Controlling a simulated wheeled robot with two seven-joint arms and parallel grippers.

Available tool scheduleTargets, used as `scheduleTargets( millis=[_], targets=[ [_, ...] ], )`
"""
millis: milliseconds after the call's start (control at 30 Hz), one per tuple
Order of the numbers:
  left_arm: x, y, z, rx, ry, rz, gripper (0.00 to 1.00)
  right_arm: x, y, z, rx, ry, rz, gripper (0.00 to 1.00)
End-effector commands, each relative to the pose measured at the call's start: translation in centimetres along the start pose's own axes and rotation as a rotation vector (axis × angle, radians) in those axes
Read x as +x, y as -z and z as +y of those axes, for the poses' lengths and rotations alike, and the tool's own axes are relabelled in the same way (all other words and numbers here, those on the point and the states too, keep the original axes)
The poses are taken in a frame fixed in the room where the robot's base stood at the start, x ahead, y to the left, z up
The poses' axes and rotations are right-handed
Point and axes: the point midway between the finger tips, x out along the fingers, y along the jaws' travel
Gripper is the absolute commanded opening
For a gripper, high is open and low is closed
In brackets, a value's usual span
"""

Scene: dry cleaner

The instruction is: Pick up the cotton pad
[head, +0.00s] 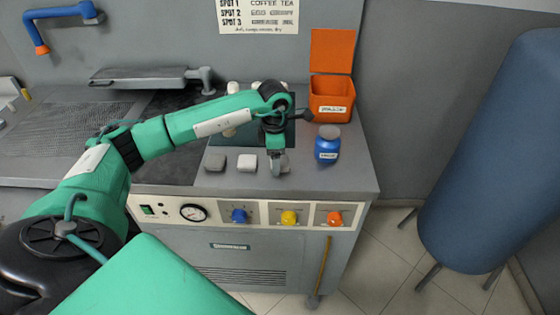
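A white square pad (247,163), which looks like the cotton pad, lies on the grey bench top near its front edge. A grey pad (215,162) of similar size lies to its left. My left gripper (279,168) points down just to the right of the white pad, low over the bench. The picture is too small to show whether its fingers are apart or whether anything is between them. My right gripper is not in view.
A blue labelled jar (327,144) stands right of my gripper. An open orange bin (331,106) stands behind it. Pale bottles (232,89) are partly hidden behind my arm. A large blue padded form (490,160) stands at right.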

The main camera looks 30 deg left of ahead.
Motion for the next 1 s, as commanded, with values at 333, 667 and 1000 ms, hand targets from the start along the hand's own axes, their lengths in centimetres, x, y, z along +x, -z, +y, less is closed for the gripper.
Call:
scheduleTargets(
  millis=[333, 667, 1000],
  targets=[
    [0.62, -0.02, -0.03, 0.0, 0.0, -0.001, 0.69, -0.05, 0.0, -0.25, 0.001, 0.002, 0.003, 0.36],
    [0.58, -0.02, -0.02, 0.0, 0.0, -0.001, 0.29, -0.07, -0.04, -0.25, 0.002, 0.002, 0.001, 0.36],
    [0.1, -0.03, 0.02, 0.0, -0.001, -0.001, 0.29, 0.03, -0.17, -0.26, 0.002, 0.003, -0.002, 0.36]
  ],
)
